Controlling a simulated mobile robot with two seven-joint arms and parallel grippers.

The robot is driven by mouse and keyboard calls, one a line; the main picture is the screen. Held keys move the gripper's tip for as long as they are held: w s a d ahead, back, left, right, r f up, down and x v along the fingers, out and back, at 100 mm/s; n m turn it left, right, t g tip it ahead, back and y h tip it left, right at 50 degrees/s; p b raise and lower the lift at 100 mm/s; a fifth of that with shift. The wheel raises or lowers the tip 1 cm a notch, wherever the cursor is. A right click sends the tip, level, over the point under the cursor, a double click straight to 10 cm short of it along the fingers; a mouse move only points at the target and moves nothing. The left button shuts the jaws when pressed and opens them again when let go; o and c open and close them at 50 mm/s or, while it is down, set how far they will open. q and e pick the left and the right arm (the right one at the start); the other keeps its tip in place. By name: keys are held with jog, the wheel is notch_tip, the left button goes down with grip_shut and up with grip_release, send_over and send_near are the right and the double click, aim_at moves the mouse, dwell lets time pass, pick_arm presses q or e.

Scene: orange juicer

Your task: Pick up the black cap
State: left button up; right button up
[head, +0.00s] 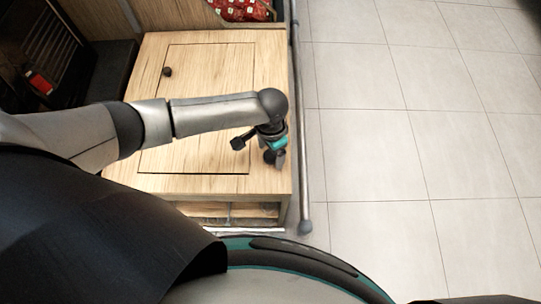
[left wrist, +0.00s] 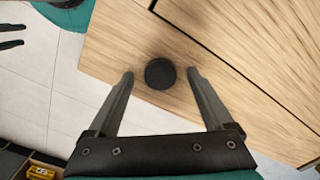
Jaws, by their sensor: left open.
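The black cap (left wrist: 160,73) is a small round dark disc on the wooden top, near its edge, in the left wrist view. My left gripper (left wrist: 160,75) is open, with one finger on each side of the cap and a gap to each. In the head view my left gripper (head: 274,158) is low over the right front part of the wooden top, and a dark round shape at its fingers looks like the cap. I cannot tell its height above the wood. Two dark prongs (left wrist: 12,36) at the left edge of the wrist view may be my right gripper.
The wooden cabinet top (head: 215,60) is mostly bare, with a thin panel outline and a small dark knob (head: 167,72). A grey rail (head: 301,130) runs along its right side. Tiled floor (head: 420,150) lies open beyond. A red patterned item (head: 243,9) is at the back.

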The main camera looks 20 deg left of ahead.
pick_arm(q)
jog(key=shift+f, duration=0.15)
grip_shut()
dwell(0.6)
